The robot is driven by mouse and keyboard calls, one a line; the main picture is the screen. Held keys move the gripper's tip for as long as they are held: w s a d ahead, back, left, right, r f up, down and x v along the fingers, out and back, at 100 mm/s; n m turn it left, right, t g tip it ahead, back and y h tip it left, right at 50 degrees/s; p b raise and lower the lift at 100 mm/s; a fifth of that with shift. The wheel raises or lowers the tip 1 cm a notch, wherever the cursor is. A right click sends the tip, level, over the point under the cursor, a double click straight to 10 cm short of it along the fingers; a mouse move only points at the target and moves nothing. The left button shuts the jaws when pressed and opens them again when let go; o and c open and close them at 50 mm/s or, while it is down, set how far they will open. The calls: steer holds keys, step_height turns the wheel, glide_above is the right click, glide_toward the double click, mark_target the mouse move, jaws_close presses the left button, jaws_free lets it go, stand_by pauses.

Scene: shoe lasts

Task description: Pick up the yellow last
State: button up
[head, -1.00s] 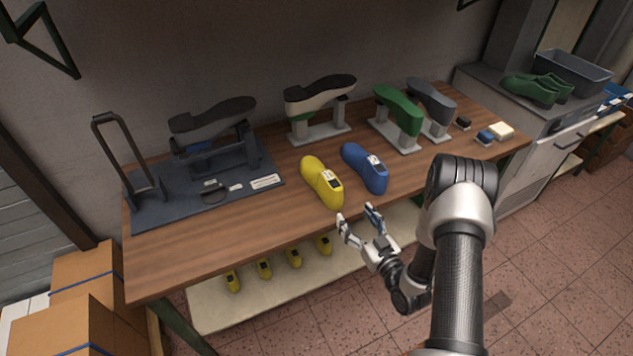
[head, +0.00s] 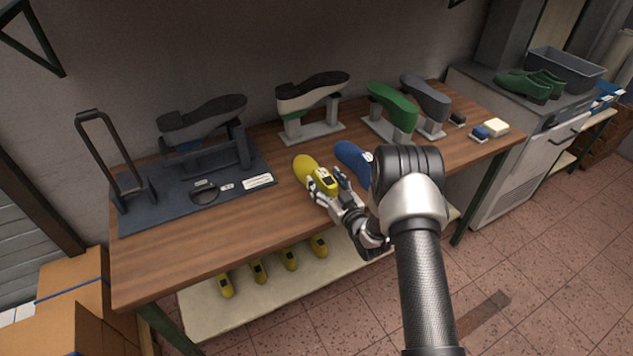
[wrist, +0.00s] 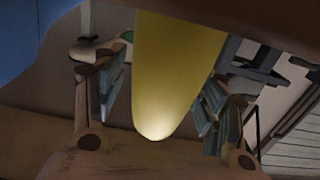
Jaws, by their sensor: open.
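The yellow last (head: 306,170) lies on the wooden workbench, near the middle of its front edge, with a dark label on its near end. In the wrist view the yellow last (wrist: 170,70) fills the centre, between the two spread fingers. My gripper (head: 328,181) is open at the near end of the last, with a finger on either side of it. In the wrist view my gripper (wrist: 160,110) shows a gap between each finger and the last. Part of the last's near end is hidden by my fingers in the head view.
A blue last (head: 352,157) lies just right, partly behind my arm. Green (head: 394,105) and grey (head: 425,95) lasts and a shoe (head: 312,92) stand on supports behind. A dark jig (head: 200,190) is at left. The bench's front left is bare.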

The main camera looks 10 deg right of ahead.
steer(key=shift+w+a, duration=0.1)
steer(key=shift+w, duration=0.2)
steer(key=shift+r, duration=0.1)
steer(key=shift+c, duration=0.4)
steer(key=c, duration=1.5)
jaws_close()
